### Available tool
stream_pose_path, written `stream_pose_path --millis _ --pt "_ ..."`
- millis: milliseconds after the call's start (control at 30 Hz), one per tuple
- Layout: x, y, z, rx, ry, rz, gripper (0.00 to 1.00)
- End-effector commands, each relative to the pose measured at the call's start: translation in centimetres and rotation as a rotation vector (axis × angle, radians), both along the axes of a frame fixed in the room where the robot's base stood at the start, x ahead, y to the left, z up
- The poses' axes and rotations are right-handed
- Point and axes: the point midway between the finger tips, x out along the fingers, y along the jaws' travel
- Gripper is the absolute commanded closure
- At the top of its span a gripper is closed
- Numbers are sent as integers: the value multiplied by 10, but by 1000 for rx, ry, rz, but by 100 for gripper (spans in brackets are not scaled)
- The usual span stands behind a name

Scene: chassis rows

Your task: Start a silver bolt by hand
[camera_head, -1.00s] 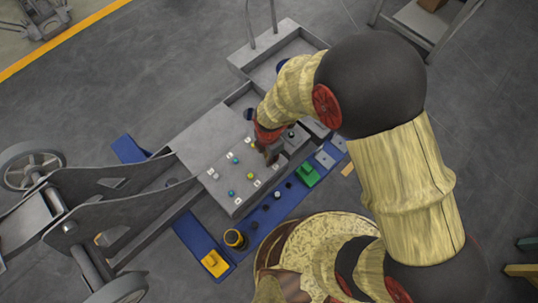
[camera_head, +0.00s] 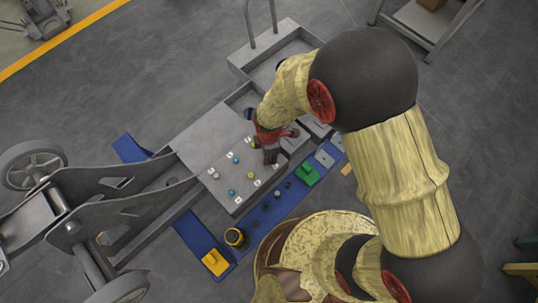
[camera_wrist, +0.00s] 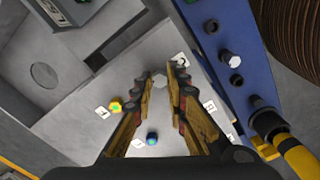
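My gripper (camera_head: 270,157) points down over the right part of the grey chassis plate (camera_head: 195,140). In the wrist view my gripper (camera_wrist: 162,80) has its two fingers apart. A silver hex bolt head (camera_wrist: 154,82) shows between the fingertips, near a numbered label; I cannot tell whether the fingers touch it. A yellow bolt (camera_wrist: 115,106) and a blue-teal bolt (camera_wrist: 152,138) stand in the plate to the left and below. In the head view another silver bolt (camera_head: 215,176) stands at the plate's left, and the fingers hide the spot below them.
Grey trays adjoin the plate at the back. A wheel (camera_head: 32,165) is at far left.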

Motion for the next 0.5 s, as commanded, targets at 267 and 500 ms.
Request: stream_pose_path --millis 267,500 --pt "0 0 0 0 0 1 68" --pt "0 0 0 0 -1 1 65"
